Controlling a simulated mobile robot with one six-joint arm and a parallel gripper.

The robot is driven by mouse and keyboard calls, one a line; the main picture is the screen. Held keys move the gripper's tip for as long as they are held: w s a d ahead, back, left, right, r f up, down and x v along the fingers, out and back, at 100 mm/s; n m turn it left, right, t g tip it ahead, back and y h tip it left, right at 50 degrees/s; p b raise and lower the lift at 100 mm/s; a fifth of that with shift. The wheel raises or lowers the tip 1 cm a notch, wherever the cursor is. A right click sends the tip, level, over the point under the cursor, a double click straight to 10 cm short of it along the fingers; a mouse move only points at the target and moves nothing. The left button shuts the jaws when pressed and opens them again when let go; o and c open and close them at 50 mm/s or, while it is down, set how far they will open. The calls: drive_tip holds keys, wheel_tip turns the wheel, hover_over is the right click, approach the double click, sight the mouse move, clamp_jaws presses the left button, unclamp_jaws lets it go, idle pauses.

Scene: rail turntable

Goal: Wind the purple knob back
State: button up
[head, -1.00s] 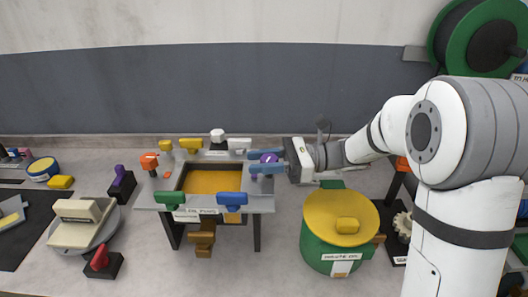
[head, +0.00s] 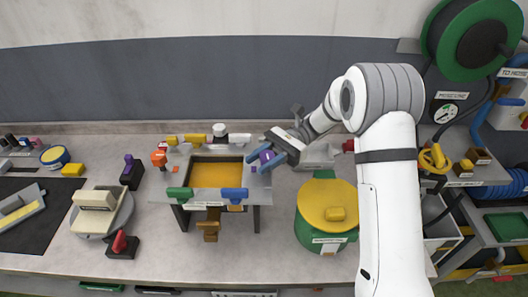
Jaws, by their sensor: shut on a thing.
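The purple knob (head: 266,156) is at the right edge of a small grey table-like stand (head: 171,185) with a yellow inset panel. My gripper (head: 262,161) reaches in from the upper right, its blue fingers on either side of the knob. It is shut on the knob, and the fingers hide part of it. The knob's exact angle is hard to tell. A separate purple lever (head: 128,161) stands on a black block to the left.
Green (head: 179,193), blue (head: 234,194), orange (head: 158,158), yellow and white handles line the stand. A green drum with a yellow lid (head: 315,202) stands close on the right. A beige device (head: 96,199) on a round grey plate and a red lever (head: 119,242) are left.

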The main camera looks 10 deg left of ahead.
idle(0.4)
drive_tip(key=o, duration=1)
